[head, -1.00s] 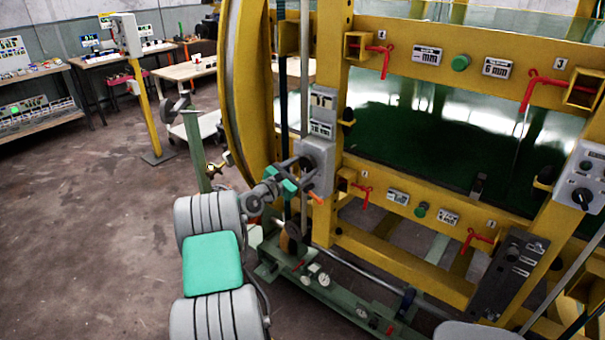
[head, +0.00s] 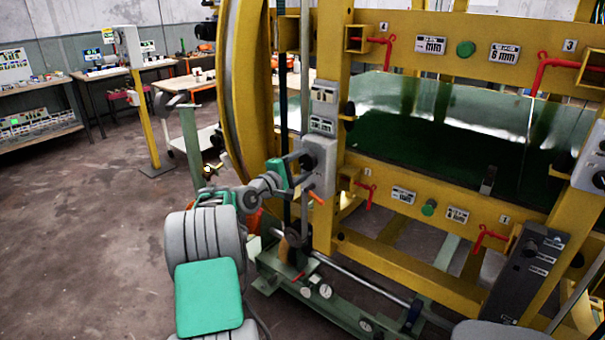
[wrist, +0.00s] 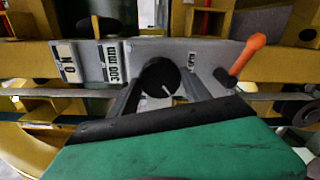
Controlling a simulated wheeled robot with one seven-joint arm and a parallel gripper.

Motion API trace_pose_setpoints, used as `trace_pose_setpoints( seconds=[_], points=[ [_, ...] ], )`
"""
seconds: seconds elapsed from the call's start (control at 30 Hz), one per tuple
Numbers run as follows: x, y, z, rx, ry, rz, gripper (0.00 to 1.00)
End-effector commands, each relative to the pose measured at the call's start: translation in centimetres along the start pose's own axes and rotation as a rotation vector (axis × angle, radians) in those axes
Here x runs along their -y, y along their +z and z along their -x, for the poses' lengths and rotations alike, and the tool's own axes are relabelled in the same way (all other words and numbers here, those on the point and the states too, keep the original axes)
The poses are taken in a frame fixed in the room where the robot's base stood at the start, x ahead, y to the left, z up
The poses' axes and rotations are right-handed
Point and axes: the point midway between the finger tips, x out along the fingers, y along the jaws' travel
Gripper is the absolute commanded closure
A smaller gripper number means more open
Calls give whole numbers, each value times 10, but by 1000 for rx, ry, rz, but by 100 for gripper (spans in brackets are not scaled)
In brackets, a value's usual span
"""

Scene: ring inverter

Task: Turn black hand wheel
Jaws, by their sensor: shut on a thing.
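A round black hand wheel (wrist: 160,77) with a white line on its face sits on the front of a grey control box. In the wrist view it is between the two grey fingers of my gripper (wrist: 163,92), which is shut on it. In the head view my gripper (head: 305,172) reaches the grey box (head: 320,150) on the yellow frame, and its fingers hide the wheel. An orange-tipped lever (wrist: 248,56) stands to the right of the wheel, clear of the fingers.
The yellow frame (head: 385,175) and large yellow ring (head: 240,90) stand close around my arm. Below is a green base rail (head: 330,302) with gauges. Red handles (head: 365,190) stick out on the right. Open floor (head: 90,240) lies to the left.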

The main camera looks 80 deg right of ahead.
Motion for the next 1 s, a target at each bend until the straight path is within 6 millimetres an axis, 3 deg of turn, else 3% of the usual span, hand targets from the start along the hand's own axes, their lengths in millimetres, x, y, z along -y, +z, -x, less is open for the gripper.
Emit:
trace_pose_setpoints(
  seconds=[1.0],
  points=[
    [2, -2, 0, -6, 2, -967, 85]
  ],
)
